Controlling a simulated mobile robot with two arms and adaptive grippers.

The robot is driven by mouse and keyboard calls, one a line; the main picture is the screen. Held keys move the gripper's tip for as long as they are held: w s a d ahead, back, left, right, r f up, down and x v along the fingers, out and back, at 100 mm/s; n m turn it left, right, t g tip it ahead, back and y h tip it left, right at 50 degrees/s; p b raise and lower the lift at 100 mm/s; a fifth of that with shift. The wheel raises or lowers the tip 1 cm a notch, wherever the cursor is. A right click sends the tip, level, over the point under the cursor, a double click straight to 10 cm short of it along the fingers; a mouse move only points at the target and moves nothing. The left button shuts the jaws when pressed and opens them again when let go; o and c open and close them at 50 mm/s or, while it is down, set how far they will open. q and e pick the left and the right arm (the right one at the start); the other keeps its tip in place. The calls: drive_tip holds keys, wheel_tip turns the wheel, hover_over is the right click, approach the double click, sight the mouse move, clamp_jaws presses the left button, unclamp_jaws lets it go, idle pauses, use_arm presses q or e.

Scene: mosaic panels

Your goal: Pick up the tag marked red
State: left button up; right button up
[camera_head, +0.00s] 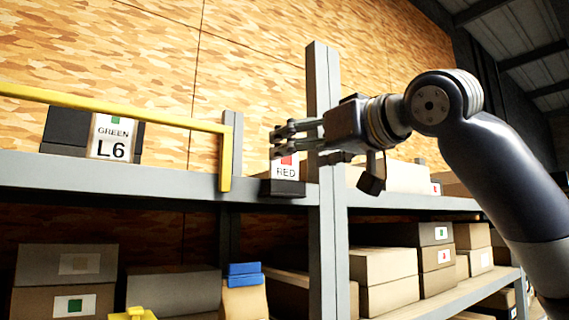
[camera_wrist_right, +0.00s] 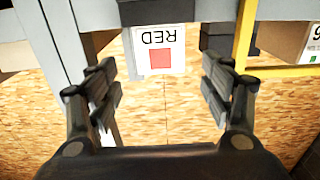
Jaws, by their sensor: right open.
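The tag marked RED (camera_head: 285,168) is a white card with a red square, standing upright in a dark base (camera_head: 282,188) on the upper shelf, just left of the grey upright. My right gripper (camera_head: 276,142) reaches in from the right, its fingers beside and slightly above the tag. In the right wrist view, the tag (camera_wrist_right: 158,50) appears upside down, between and beyond the two open fingers (camera_wrist_right: 160,88). Nothing is between the fingertips, and a gap shows on each side of the tag. My left gripper is not in view.
A GREEN L6 tag (camera_head: 112,138) with dark blocks stands at the left of the shelf. A yellow rail (camera_head: 120,112) runs along the front and ends in a post near the red tag. A grey upright (camera_head: 325,180) stands close right. Boxes (camera_head: 65,270) fill the lower shelf.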

sight(287, 168)
drive_tip(key=p+x, duration=0.2)
drive_tip(key=x, duration=0.2)
drive_tip(key=shift+w+a+p, duration=0.2)
drive_tip(key=shift+w+p, duration=0.05)
drive_tip(key=shift+p, duration=0.15)
drive_tip(key=shift+w+a+f, duration=0.1)
drive_tip(key=shift+w+a, duration=0.05)
drive_tip(key=shift+w, duration=0.05)
drive_tip(key=shift+w+a+f, duration=0.1)
drive_tip(key=shift+w, duration=0.05)
drive_tip(key=shift+w+a+f, duration=0.1)
drive_tip(key=c, duration=0.3)
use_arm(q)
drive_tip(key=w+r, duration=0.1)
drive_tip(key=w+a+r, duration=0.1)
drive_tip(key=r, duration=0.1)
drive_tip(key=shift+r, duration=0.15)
use_arm(e)
drive_tip(key=c, duration=0.7)
